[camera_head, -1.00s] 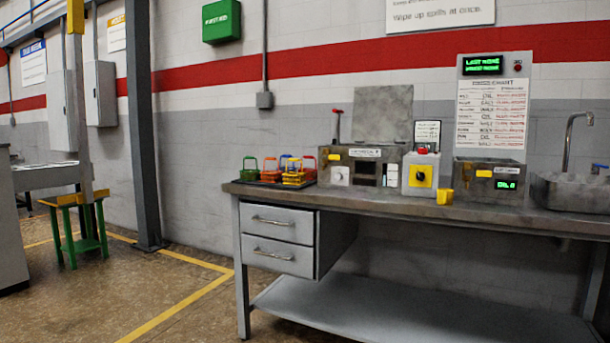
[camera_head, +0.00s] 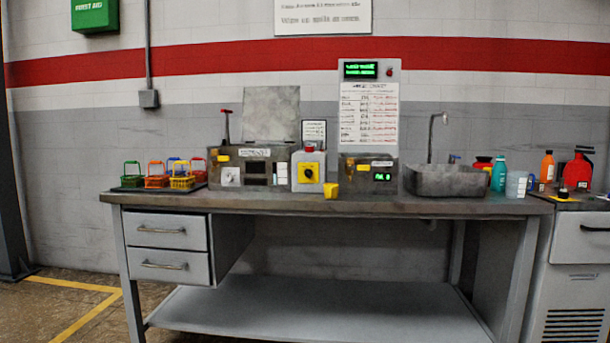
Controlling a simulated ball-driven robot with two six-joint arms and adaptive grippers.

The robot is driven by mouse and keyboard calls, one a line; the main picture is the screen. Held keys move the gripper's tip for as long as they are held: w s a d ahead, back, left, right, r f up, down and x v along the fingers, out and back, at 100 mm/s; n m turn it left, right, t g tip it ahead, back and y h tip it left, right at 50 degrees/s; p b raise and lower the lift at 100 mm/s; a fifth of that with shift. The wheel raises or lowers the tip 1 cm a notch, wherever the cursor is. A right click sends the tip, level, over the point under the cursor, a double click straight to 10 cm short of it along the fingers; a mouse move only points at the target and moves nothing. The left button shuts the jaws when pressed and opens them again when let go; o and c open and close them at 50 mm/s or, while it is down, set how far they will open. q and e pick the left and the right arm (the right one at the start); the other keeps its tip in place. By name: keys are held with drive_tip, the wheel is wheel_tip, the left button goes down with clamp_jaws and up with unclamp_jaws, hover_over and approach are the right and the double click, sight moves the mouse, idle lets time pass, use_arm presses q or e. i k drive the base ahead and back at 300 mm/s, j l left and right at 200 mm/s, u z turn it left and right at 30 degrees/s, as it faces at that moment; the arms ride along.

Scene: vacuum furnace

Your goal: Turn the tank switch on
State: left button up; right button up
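A long grey workbench (camera_head: 420,206) stands against the wall in the head view. On it is a metal tank (camera_head: 255,170) with a raised grey lid (camera_head: 271,113), a white dial (camera_head: 230,176) on its front and a red-tipped lever (camera_head: 226,122) at its left. Right of it stands a switch box (camera_head: 309,157) with a yellow face, a black rotary knob (camera_head: 308,173) and a red top. Neither gripper is in view.
Small coloured baskets (camera_head: 155,180) stand on a dark tray at the bench's left. A small yellow cup (camera_head: 331,190) sits at the front edge. A sink (camera_head: 445,180), bottles (camera_head: 499,174) and a red can (camera_head: 577,172) are at right. Floor at lower left is clear.

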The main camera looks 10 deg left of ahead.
sight(308, 173)
drive_tip(key=i+j, duration=0.95)
drive_tip(key=i, duration=0.25)
